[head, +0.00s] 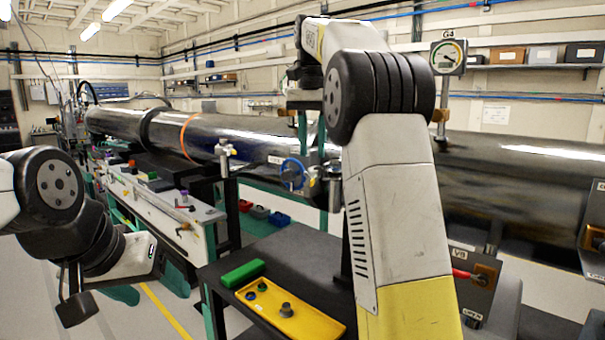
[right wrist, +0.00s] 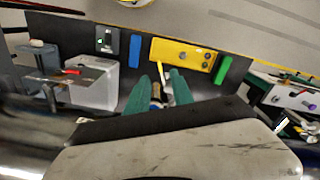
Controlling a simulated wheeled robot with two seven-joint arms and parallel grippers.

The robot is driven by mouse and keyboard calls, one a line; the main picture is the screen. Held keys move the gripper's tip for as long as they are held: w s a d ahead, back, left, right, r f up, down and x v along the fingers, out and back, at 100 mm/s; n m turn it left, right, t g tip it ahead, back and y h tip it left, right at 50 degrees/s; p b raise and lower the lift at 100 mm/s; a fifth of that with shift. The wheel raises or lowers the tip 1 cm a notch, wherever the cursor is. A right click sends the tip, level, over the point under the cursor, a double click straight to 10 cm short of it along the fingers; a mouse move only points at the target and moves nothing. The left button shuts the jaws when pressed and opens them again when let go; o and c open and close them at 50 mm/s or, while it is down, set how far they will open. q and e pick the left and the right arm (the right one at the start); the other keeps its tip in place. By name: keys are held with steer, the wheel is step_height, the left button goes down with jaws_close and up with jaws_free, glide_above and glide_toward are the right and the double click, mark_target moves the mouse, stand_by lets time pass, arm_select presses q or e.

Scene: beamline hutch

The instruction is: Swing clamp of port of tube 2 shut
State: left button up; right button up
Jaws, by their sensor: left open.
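A long dark metal beam tube (head: 255,140) runs across the head view. A metal port fitting (head: 226,155) stands by it, and a blue handwheel (head: 292,173) sits farther right. I cannot tell which fitting is the tube 2 port, nor see its clamp clearly. My right gripper (head: 312,125) hangs near the tube by the handwheel, partly hidden behind my right arm. In the right wrist view its teal fingers (right wrist: 160,92) are apart with a small brownish part between them; contact is unclear. My left gripper (head: 148,286) is open and empty, low at the left.
A dark table holds a yellow tray (head: 290,312) with knobs and a green block (head: 242,273). A plate marked V8 with a red-handled lever (head: 462,274) stands at the right. A round gauge marked G4 (head: 448,57) rises behind my right arm. Floor shows at lower left.

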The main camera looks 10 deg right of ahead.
mark_target(312, 180)
step_height(312, 180, down, 7)
steer(key=shift+r, duration=0.1)
steer(key=shift+c, duration=0.5)
jaws_close()
stand_by(1.2)
